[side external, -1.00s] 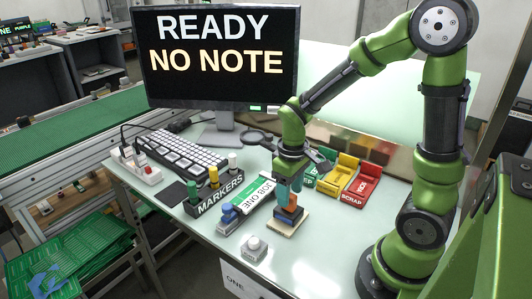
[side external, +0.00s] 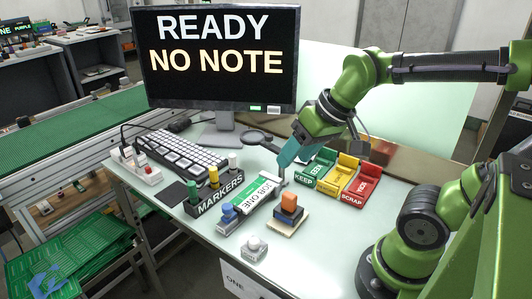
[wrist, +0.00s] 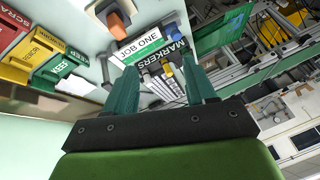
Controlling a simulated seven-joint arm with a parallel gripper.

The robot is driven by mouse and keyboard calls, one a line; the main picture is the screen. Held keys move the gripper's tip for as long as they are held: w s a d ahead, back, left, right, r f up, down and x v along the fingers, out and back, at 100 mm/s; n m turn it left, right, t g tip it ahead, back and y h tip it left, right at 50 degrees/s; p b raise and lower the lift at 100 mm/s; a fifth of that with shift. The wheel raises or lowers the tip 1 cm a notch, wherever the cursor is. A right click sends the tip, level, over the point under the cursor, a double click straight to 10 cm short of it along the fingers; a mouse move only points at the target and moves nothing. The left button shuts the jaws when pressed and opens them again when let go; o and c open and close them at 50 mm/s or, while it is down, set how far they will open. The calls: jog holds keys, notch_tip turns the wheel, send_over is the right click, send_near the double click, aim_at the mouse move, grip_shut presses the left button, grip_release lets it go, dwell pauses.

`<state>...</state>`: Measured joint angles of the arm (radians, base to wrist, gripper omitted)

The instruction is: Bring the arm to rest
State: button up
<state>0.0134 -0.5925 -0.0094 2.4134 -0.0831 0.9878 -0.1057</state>
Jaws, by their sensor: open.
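My gripper (side external: 284,176) is above the table, near the right end of the green-and-white JOB ONE holder (side external: 262,204) in the side view. In the wrist view my gripper (wrist: 163,82) has its two teal fingers apart with nothing between them. The arm is bent, with the gripper tilted down to the left. An orange block (side external: 289,203) stands on a dark piece on a pale wooden board (side external: 287,223), apart from the gripper. It also shows at the top of the wrist view (wrist: 119,22).
Green, yellow and red trays (side external: 354,195) stand right of the gripper. The MARKERS rack (side external: 214,198), keyboard (side external: 181,154) and monitor (side external: 222,60) reading READY NO NOTE are to the left. A white button box (side external: 254,248) is in front.

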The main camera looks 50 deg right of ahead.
jog(key=shift+s+a+r+m+t, duration=0.5)
jog(key=shift+s+a+r+t, duration=0.1)
jog(key=shift+s+t, duration=0.15)
